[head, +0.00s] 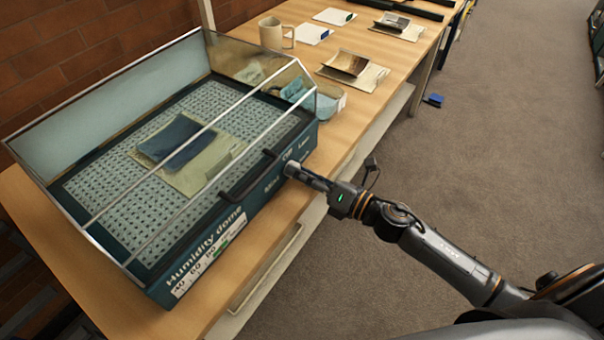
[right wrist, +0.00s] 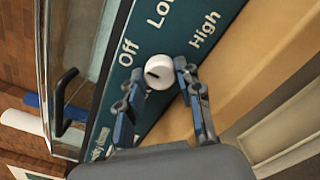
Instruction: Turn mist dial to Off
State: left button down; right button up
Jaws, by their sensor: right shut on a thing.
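The white mist dial (right wrist: 159,70) is on the teal front panel (right wrist: 150,38) of the humidity dome, with Off, Low and High printed around it. A dark mark shows on the left part of its face, on the side toward Off; its exact setting is hard to tell. My right gripper (right wrist: 160,72) has a finger on each side of the dial and is shut on it. In the head view, my right gripper (head: 292,169) meets the front panel near its right end and hides most of the dial. My left gripper is not in view.
The humidity dome (head: 205,240) has a clear cover and a dark handle (head: 248,178), close to my right gripper. Folded blue and pale items (head: 190,150) lie inside. A mug (head: 272,33), a clear tub (head: 326,104) and papers stand farther along the wooden table (head: 372,110).

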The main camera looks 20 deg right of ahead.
jog(key=shift+f, duration=0.1)
dwell(0.3)
jog(key=o, duration=1.1)
jog(key=shift+o, duration=0.2)
jog(key=v, duration=1.2)
jog(key=shift+d, duration=0.1)
